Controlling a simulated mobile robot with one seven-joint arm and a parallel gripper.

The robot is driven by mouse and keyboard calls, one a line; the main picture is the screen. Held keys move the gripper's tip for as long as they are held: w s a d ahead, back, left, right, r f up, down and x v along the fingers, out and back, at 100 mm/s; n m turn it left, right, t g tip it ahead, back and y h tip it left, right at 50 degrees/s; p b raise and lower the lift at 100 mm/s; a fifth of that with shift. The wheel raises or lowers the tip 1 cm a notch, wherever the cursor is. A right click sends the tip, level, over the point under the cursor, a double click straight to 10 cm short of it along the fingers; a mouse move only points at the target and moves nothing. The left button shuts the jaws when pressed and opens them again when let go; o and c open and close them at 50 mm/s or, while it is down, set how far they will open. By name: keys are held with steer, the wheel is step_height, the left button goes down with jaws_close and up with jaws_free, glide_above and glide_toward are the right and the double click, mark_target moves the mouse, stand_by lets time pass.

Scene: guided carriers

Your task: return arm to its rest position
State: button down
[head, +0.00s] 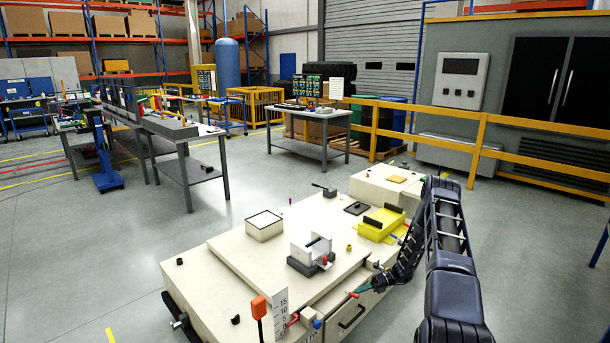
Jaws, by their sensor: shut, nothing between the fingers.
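My dark arm rises at the right of the head view, bends over at the top and comes down toward the front edge of a cream-coloured carrier (235,260). My gripper (378,283) is at its lower end, small and dark, beside the carrier's right front side. It is shut with nothing held. A thin rod with red and green parts (355,293) lies close to it along the carrier edge; I cannot tell whether they touch.
On the carrier stand a white open box (264,226), a grey-white fixture (311,254) and a yellow block (381,224). An orange-topped lever (259,308) stands at the front. A yellow railing (480,140) and workbenches (190,150) are behind. Grey floor is clear at left.

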step_height(320, 180, up, 23)
steer(key=n+g+h, duration=0.1)
steer(key=n+h, duration=0.4)
steer(key=n, duration=0.3)
steer(key=s+r+n+t+h, duration=0.1)
steer(key=s+r+n+h, duration=0.2)
steer(key=r, duration=0.6)
steer(key=s+r+n+h, duration=0.1)
steer(key=s+r+n, duration=0.35)
steer(key=r, duration=0.45)
steer(key=s+d+r+n+t+h, duration=0.1)
steer(key=s+r+n, duration=0.3)
steer(key=s, duration=0.6)
steer(key=s+r+n+t+h, duration=0.3)
steer(key=s+r+n+t, duration=0.1)
steer(key=s+r, duration=0.4)
steer(key=s+d+r+n+t+h, duration=0.1)
steer(key=s+r+n+t, duration=0.2)
steer(key=s, duration=0.9)
step_height(320, 180, up, 3)
steer(key=shift+s+d+r+n+h, duration=0.2)
steer(key=shift+s+d+n+h, duration=0.15)
steer(key=shift+n, duration=0.2)
steer(key=shift+w+a, duration=0.1)
steer(key=shift+w, duration=0.1)
